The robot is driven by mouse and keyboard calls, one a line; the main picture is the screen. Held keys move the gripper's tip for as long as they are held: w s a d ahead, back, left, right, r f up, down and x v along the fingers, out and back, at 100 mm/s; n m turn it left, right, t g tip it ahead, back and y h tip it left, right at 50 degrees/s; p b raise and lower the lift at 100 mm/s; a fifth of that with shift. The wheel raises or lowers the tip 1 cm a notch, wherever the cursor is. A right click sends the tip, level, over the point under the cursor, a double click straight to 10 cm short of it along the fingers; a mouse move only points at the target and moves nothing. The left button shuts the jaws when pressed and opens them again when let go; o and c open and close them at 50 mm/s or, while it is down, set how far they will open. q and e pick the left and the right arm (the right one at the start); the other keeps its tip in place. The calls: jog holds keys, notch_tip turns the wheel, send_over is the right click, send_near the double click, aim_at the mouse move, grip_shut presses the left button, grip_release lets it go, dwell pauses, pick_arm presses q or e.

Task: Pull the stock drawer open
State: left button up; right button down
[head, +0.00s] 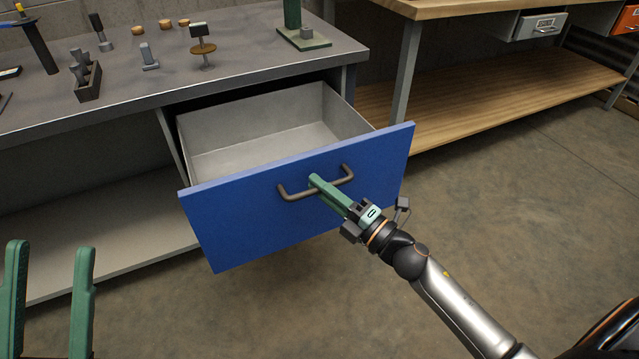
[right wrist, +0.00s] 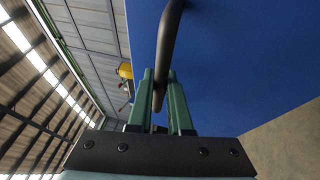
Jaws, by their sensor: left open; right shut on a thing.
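The stock drawer (head: 298,196) has a blue front and grey inside walls, and it stands well out from under the grey workbench. The part of its inside that shows looks empty. Its dark bar handle (head: 292,196) is fixed across the blue front. My right gripper (head: 316,182) is shut on the handle near its middle. In the right wrist view the handle (right wrist: 170,45) passes between the green fingers (right wrist: 162,95), close to the blue front (right wrist: 230,70). My left gripper (head: 50,270) is open and empty at the lower left, away from the drawer.
The grey workbench top (head: 130,85) holds several small parts, a dark rack (head: 87,82) and a green-based stand (head: 303,38). A wooden bench (head: 480,85) with a lower shelf stands at the right. The concrete floor (head: 500,220) before the drawer is clear.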

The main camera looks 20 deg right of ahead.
jog(key=c, duration=0.8)
grip_release()
jog(key=shift+c, duration=0.2)
jog(key=v, duration=1.2)
jog(key=shift+s+p, duration=0.25)
jog(key=shift+p, duration=0.1)
jog(key=shift+d, duration=0.15)
